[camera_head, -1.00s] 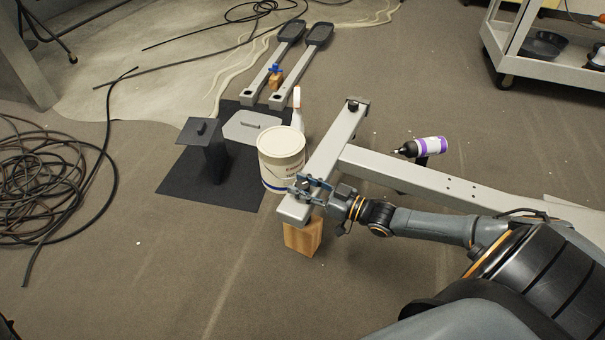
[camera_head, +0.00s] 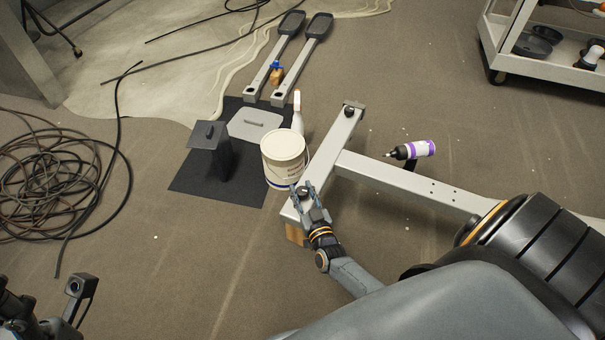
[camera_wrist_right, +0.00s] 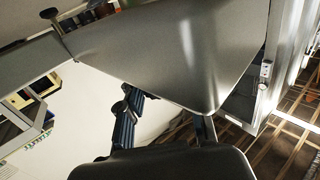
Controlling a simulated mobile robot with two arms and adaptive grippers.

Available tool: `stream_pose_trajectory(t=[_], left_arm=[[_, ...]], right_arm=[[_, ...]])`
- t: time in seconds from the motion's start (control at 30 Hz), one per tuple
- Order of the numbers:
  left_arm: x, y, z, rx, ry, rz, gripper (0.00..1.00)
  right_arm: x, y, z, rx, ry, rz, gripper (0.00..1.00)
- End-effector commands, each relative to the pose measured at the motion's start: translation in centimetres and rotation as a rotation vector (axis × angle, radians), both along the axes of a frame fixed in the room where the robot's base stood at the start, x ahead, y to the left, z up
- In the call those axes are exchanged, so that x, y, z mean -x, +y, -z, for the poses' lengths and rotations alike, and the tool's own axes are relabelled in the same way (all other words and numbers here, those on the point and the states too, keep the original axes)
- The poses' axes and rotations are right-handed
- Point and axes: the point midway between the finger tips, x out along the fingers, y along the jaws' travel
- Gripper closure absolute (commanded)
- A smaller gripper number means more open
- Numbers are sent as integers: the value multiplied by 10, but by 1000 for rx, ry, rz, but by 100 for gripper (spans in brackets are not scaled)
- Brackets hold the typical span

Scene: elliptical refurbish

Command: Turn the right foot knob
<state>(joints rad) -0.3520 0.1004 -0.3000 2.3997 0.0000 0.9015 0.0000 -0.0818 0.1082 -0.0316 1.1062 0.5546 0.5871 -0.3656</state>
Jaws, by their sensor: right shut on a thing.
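A grey T-shaped frame (camera_head: 385,172) lies on the floor with its cross-beam pointing away from me. My right gripper (camera_head: 304,189) is at the near end of the cross-beam, shut on the foot knob there. Its fingers mostly hide that knob. In the right wrist view the blue-black fingers (camera_wrist_right: 125,120) show below a large grey surface of the frame. Another black knob (camera_head: 349,108) stands at the far end of the cross-beam, apart from the gripper. Part of my left arm shows at the lower left; its fingers cannot be made out.
A wooden block (camera_head: 296,234) supports the near end. Coiled cable (camera_head: 60,185) lies at left.

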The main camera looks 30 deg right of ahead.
Motion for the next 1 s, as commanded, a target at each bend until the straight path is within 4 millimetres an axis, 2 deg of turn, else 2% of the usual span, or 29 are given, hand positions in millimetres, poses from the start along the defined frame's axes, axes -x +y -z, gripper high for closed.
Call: stream_pose_trajectory(t=[0.1,0.4,1.0], left_arm=[[0,0,-7,0,0,0,41],[0,0,-11,0,0,0,41],[0,0,-12,-1,1,1,41]], right_arm=[[0,3,-1,-7,-1,90,97],[-1,2,0,-2,-2,235,97],[-1,0,-1,1,-5,285,97]])
